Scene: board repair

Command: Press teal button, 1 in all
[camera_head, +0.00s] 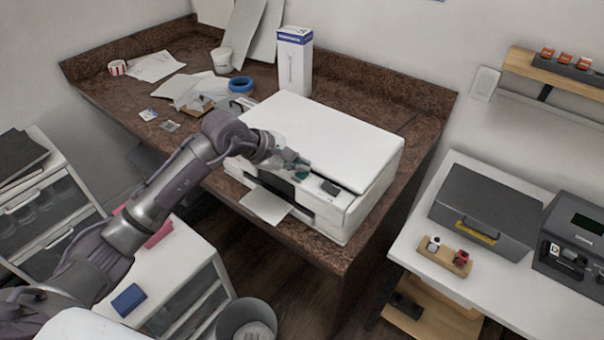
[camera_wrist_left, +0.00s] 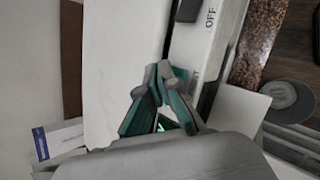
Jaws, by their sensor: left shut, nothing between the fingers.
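A white printer (camera_head: 325,140) stands on the brown countertop; it also shows in the left wrist view (camera_wrist_left: 115,60). My left gripper (camera_head: 303,166) is over the printer's front edge, by its control strip. In the left wrist view its grey-tipped teal fingers (camera_wrist_left: 164,70) meet, with nothing held. A small green glow (camera_wrist_left: 163,124) shows between the finger links; I cannot tell whether it is the teal button. Lettering reading "OFF" shows on the white strip beside the fingers. The button is not clearly seen, and contact cannot be told. My right gripper is out of view.
A white and blue box (camera_head: 294,62) stands behind the printer. A blue tape roll (camera_head: 240,84), a white cup (camera_head: 221,60) and papers lie left of it. A paper tray (camera_head: 265,205) juts out in front. A grey case (camera_head: 487,208) sits on the right table.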

